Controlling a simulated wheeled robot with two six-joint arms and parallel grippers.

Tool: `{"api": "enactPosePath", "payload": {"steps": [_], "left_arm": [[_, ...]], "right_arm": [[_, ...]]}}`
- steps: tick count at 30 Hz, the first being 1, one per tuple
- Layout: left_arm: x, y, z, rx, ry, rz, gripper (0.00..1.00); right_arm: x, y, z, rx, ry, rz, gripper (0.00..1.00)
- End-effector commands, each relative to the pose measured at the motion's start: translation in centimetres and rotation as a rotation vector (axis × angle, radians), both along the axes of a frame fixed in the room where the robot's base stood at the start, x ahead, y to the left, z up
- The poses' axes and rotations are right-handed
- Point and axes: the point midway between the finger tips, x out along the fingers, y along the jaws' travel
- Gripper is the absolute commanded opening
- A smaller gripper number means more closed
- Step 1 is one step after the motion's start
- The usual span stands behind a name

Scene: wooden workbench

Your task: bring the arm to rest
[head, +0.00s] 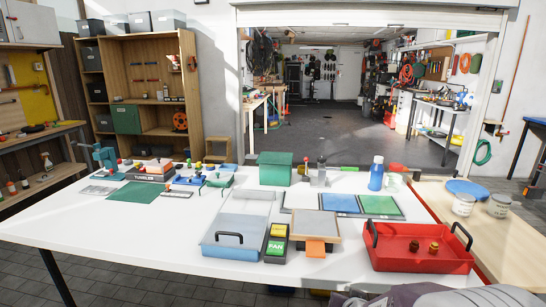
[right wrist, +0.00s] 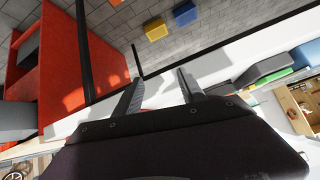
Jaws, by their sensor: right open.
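My right gripper (right wrist: 160,88) shows in the right wrist view with its two grey fingers apart and nothing between them. White table surface and grey floor show behind the fingers. In the head view only a grey part of my right arm (head: 450,296) shows at the bottom right edge, close in front of the red tray (head: 415,262); the gripper cannot be made out there. My left gripper is in neither view.
The white table (head: 130,228) carries a grey-blue tray (head: 228,251), a green box (head: 275,168), a blue bottle (head: 376,176) and two labelled boxes. Yellow (right wrist: 155,29) and blue (right wrist: 184,13) boxes are on the floor.

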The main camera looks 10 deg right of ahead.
Motion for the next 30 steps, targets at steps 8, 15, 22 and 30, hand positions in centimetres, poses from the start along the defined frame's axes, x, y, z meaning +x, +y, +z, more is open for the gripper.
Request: {"api": "enactPosePath", "payload": {"steps": [8, 15, 22, 30], "left_arm": [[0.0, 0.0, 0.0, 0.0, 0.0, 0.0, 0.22], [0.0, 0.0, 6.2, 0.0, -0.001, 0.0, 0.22], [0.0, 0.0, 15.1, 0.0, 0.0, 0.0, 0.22], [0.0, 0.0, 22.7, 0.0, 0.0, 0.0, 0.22]], "right_arm": [[-11.1, 7.4, -5.4, 0.021, 0.536, 0.423, 0.48], [-15.6, 6.9, -0.2, 0.034, 0.725, 0.434, 0.48], [-15.5, 6.9, 8.7, 0.036, 0.724, 0.433, 0.48], [-15.5, 6.9, 16.3, 0.037, 0.724, 0.433, 0.48]]}}
